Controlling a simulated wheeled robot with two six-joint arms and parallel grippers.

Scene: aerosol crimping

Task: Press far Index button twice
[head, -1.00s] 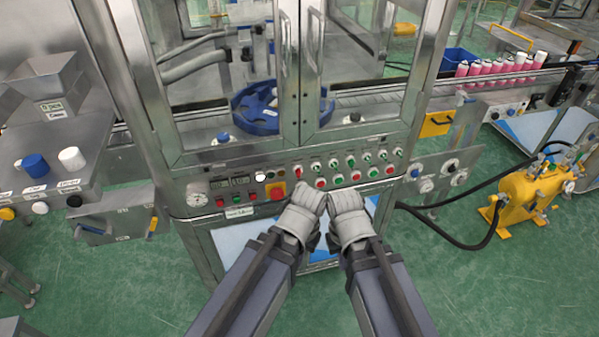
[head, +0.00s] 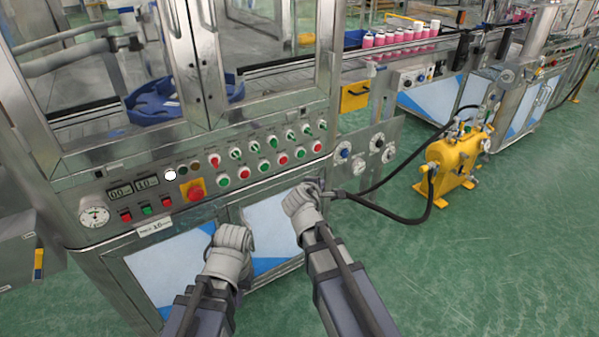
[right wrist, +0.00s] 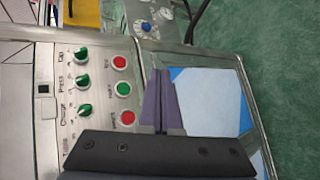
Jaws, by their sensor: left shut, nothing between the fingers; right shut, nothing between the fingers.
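The control panel (head: 205,170) of the crimping machine carries a lower row of round green and red push buttons under a row of selector knobs. I cannot tell which button is the far Index one in the head view. In the right wrist view, a red button (right wrist: 119,62), a green button (right wrist: 123,89) and another red button (right wrist: 128,117) sit beside green knobs with small labels. My right gripper (head: 298,197) is shut and empty, below the panel's right part; its fingers (right wrist: 161,102) show shut in the right wrist view. My left gripper (head: 235,236) is shut and empty, below the panel's middle.
A red emergency stop (head: 193,190) and a gauge (head: 94,216) are at the panel's left. Glazed doors stand above the panel. A yellow pump (head: 455,158) with a black hose (head: 400,205) stands at right. Pink cans (head: 395,40) line the conveyor behind.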

